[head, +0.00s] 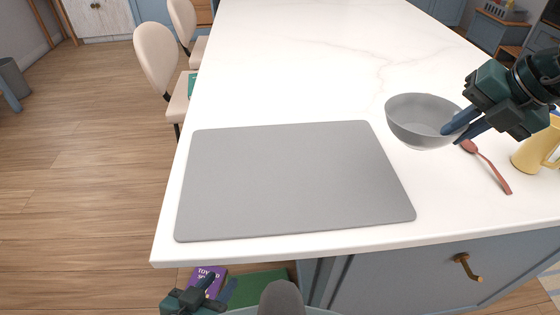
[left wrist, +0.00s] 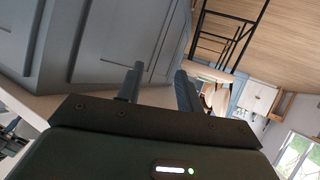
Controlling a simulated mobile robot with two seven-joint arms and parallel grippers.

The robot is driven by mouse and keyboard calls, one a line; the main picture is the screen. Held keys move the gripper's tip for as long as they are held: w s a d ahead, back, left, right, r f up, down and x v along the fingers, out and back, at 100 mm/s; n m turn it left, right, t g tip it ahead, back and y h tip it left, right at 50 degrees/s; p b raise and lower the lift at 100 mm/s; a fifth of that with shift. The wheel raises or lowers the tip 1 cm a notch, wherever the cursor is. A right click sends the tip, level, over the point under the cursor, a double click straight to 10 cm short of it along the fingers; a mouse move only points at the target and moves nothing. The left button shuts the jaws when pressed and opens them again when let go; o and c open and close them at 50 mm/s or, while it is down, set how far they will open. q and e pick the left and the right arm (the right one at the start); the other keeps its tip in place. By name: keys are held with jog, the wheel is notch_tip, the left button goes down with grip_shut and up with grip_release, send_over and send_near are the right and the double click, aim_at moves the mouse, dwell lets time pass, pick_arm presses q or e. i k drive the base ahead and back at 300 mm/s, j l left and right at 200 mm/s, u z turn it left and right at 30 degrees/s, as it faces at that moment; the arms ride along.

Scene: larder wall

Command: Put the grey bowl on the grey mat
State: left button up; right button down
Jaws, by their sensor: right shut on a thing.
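The grey bowl (head: 408,122) is at the right of the grey mat, tilted slightly, and it seems to be just above the white counter. My right gripper (head: 458,128) is shut on the bowl's right rim. The grey mat (head: 290,180) lies flat and empty on the near left part of the counter. My left gripper (head: 214,290) is low at the front, below the counter's edge, apart from bowl and mat. In the left wrist view its two fingers (left wrist: 158,88) stand apart with nothing between them.
A red spoon (head: 488,168) and a yellow jug (head: 538,152) are on the counter right of the bowl. Beige chairs (head: 157,62) stand along the left side. A purple book (head: 205,278) lies below the near edge. The far counter (head: 290,60) is clear.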

aim_at(265, 177)
jog(key=j+z, duration=0.1)
jog(key=j, duration=1.2)
